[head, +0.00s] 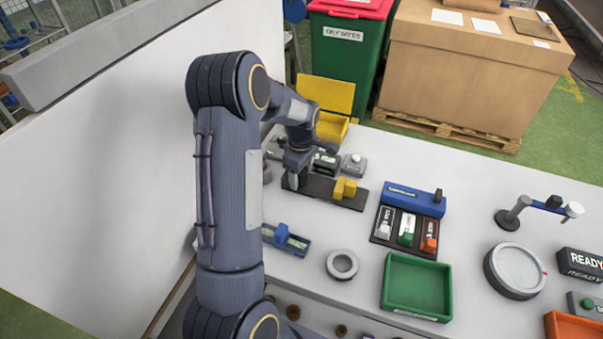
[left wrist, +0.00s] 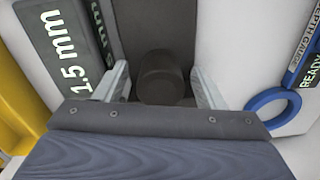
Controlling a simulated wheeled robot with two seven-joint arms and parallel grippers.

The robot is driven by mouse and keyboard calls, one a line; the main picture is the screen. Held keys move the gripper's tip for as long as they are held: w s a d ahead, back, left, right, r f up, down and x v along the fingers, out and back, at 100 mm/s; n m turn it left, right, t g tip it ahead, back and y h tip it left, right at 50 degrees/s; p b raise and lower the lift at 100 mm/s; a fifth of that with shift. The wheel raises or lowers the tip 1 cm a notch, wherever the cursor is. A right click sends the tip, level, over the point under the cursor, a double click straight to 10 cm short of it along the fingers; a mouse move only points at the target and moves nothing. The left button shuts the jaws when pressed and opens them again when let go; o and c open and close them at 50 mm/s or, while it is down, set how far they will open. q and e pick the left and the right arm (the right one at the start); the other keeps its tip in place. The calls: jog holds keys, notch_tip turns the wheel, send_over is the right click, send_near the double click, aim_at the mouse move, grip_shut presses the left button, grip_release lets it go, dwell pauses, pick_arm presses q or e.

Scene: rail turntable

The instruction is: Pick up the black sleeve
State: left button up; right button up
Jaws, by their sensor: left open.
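The black sleeve (left wrist: 161,80) is a short dark cylinder in the left wrist view. It stands between the two pale fingers of my left gripper (left wrist: 160,72), with a gap showing on each side. The gripper is open. Behind the sleeve runs a dark strip (left wrist: 155,25). In the head view my left gripper (head: 295,181) is low over the left end of the dark rail (head: 320,190), and I cannot make out the sleeve there. My right gripper is in neither view.
A yellow block (head: 345,188) sits on the rail's right part. A black "1.5 mm" block (left wrist: 68,45) and a blue ring (left wrist: 272,108) flank the gripper. A blue-backed holder (head: 412,199), a green tray (head: 416,286) and a grey ring (head: 342,265) stand nearby.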

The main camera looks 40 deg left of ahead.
pick_arm(q)
jog(key=c, duration=1.2)
jog(key=shift+r, duration=0.1)
jog(key=shift+c, duration=0.2)
